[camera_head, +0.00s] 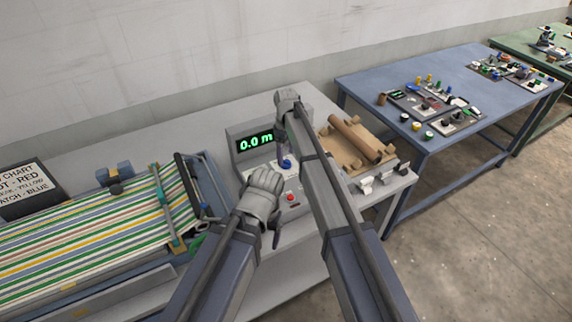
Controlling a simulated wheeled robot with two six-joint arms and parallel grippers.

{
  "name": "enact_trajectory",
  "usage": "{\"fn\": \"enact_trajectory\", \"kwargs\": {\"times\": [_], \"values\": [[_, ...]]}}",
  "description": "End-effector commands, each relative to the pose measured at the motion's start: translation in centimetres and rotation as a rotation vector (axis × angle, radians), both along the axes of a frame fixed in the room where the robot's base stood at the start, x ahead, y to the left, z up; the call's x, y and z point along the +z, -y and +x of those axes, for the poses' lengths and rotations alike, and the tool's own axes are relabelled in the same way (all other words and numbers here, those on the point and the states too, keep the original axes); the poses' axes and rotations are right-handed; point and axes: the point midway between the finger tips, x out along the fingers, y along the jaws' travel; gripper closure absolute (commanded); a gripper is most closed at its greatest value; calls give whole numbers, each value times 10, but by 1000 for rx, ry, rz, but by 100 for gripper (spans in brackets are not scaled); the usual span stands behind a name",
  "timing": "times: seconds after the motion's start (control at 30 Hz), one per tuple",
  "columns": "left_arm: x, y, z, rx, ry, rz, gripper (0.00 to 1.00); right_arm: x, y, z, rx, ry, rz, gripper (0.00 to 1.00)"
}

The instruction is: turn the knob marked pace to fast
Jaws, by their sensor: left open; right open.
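A grey control box with a green "0.0 m" display (255,141) stands on the light bench. A blue knob (286,163) is on its sloped face, with a red button (291,197) nearer to me. I cannot read any markings, so the pace label and the pointer setting are not legible. My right gripper (283,153) points down just above the blue knob, open; whether it touches the knob cannot be told. My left gripper (275,238) is lower, open and empty, near the front of the box. My arms hide part of the box face.
A striped-fabric calender press (100,225) fills the left, with a chart sign (25,188) behind it. A brown roll (355,139) lies on a board to the right. A blue table (450,75) holds several small panels. Floor is clear at right.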

Motion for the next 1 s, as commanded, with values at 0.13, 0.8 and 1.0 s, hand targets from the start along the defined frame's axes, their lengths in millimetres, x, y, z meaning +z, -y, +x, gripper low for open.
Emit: {"fn": "enact_trajectory", "kwargs": {"times": [0.13,0.8,1.0], "values": [[-22,0,0,0,0,0,19,-22,0,0,0,0,0,20],[-25,0,0,1,0,0,19,-25,0,0,0,0,0,50],[-25,0,0,1,0,0,19,-25,0,0,0,0,0,73]]}}
